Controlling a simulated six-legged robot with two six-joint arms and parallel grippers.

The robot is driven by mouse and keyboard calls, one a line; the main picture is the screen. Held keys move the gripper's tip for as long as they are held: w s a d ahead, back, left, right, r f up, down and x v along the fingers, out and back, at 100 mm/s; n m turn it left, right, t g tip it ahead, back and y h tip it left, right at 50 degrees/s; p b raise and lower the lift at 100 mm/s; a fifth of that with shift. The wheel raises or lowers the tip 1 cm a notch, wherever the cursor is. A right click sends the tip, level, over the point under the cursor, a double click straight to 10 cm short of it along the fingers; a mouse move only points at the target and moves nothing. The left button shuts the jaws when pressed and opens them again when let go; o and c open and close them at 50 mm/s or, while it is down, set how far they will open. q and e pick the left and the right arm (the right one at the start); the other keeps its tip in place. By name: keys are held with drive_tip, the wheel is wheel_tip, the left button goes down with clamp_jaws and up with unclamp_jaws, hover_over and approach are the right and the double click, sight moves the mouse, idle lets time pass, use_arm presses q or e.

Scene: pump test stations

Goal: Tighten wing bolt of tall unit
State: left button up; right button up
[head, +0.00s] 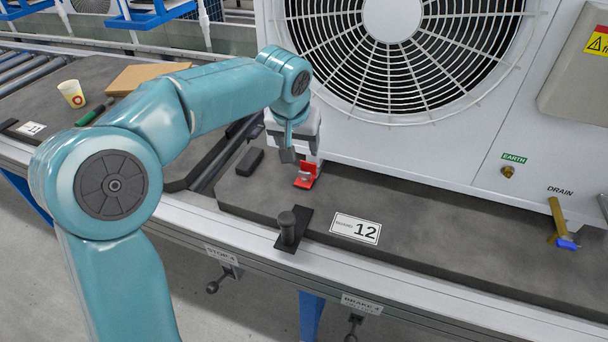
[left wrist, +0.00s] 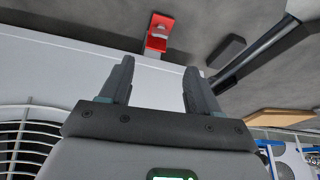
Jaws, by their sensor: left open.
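The tall unit (head: 455,150) is a white cabinet with a round fan grille, standing on a dark grey pallet marked 12. At its lower left corner a red bracket (head: 306,168) sits on the pallet, with a small silvery piece (head: 304,177) on it, perhaps the wing bolt; it is too small to tell. The red bracket also shows in the left wrist view (left wrist: 161,22), beyond the fingertips. My left gripper (head: 298,154) is open and empty, just above the bracket and close to the cabinet's corner. Its two fingers (left wrist: 157,66) stand apart over the white panel. My right gripper is not in view.
A black block (head: 250,161) lies left of the bracket. A black post stop (head: 287,228) stands at the pallet's front edge. A brass drain valve (head: 558,222) with a blue handle sticks out at right. A cup (head: 71,94) and cardboard (head: 146,77) lie on the neighbouring pallet.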

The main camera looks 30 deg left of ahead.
sight(304, 172)
use_arm(q)
drive_tip(key=b+x, duration=0.3)
drive_tip(key=x, duration=1.1)
drive_tip(key=shift+s+f, duration=0.1)
drive_tip(key=shift+f, duration=0.05)
